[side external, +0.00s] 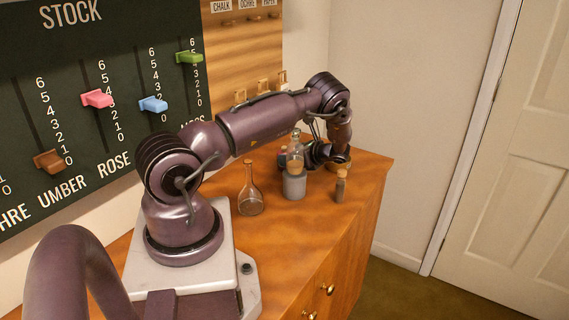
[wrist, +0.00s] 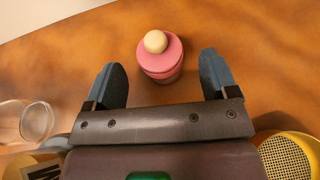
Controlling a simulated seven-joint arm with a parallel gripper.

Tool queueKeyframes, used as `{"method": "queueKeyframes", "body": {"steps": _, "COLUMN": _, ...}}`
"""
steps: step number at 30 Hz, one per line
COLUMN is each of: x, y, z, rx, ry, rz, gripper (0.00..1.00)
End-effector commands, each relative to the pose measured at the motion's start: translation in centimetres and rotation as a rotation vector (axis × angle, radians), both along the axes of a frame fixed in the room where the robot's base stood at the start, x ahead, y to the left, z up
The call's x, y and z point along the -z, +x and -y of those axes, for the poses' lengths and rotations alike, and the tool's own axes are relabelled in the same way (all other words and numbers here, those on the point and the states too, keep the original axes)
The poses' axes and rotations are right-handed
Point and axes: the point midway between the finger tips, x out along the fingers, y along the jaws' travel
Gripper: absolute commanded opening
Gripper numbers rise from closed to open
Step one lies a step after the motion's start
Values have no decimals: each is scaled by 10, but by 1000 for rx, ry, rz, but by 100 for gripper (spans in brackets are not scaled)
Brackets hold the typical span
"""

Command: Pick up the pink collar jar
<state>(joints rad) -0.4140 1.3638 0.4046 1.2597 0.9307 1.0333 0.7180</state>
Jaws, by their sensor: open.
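The pink jar (wrist: 160,62) shows in the wrist view, seen from above, with a pink lid and a round cream knob on top. It stands on the wooden table top. My gripper (wrist: 166,78) is open, with one dark finger on each side of the jar and visible gaps between the fingers and the jar. No contact shows. In the side external view my gripper (side external: 322,158) is low over the far end of the table, partly behind glassware.
A clear glass vessel (wrist: 22,122) and a yellow container with a perforated top (wrist: 291,158) flank the gripper.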

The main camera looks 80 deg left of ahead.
Motion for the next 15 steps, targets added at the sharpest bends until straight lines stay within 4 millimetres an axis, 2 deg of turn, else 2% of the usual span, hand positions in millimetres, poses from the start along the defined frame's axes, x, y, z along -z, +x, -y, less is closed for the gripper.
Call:
{"method": "queueKeyframes", "body": {"steps": 4, "x": 7, "y": -11, "z": -13, "rx": -1, "ry": 0, "rz": 0, "gripper": 80}}
{"method": "queueKeyframes", "body": {"steps": 10, "x": 7, "y": -12, "z": -14, "rx": 1, "ry": 1, "rz": 1, "gripper": 80}}
{"method": "queueKeyframes", "body": {"steps": 11, "x": 7, "y": -12, "z": -14, "rx": 1, "ry": 1, "rz": 1, "gripper": 75}}
{"method": "queueKeyframes", "body": {"steps": 15, "x": 7, "y": -11, "z": -14, "rx": 1, "ry": 1, "rz": 1, "gripper": 43}}
